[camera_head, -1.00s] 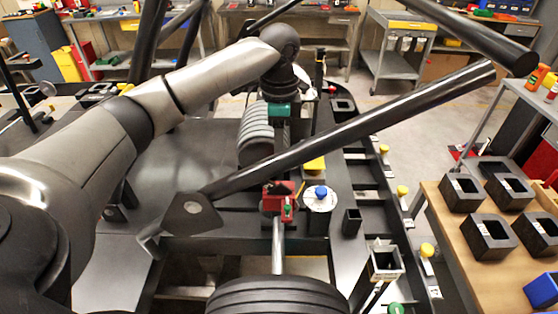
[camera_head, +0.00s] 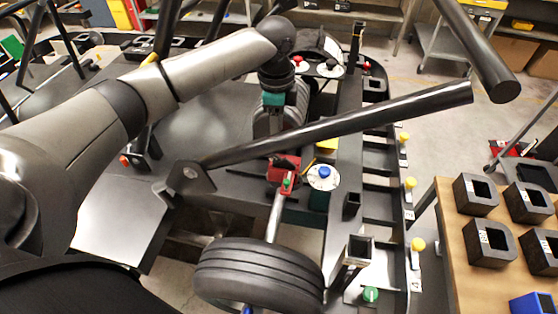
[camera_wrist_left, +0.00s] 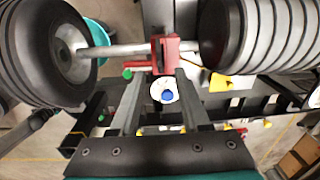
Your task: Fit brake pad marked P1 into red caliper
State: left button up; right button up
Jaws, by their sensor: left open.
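The red caliper (camera_head: 284,170) sits on a metal axle near the middle of the kart in the head view. It also shows in the left wrist view (camera_wrist_left: 172,52), between two dark wheels, with a small green knob beside it. My left gripper (camera_wrist_left: 159,76) is open, its two fingers pointing toward the caliper, with nothing seen held between them. In the head view a dark tube crosses in front, and the fingertips cannot be made out. I cannot identify pad P1; labels on the black blocks (camera_head: 476,193) are too small to read.
A wooden table (camera_head: 450,275) at right carries several hollow black blocks and a blue bin (camera_head: 533,304). A dark tube (camera_head: 340,124) slants across the kart. A white disc with a blue knob (camera_head: 322,178) stands right of the caliper. A tyre (camera_head: 258,275) is at the front.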

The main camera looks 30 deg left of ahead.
aim_at(279, 158)
pick_arm(q)
notch_tip(279, 158, down, 11)
jog(key=shift+w+d+r, duration=0.1)
jog(key=shift+w+r, duration=0.05)
jog(key=shift+r, duration=0.05)
dwell(0.3)
jog(key=shift+c, duration=0.2)
grip_shut()
dwell(0.3)
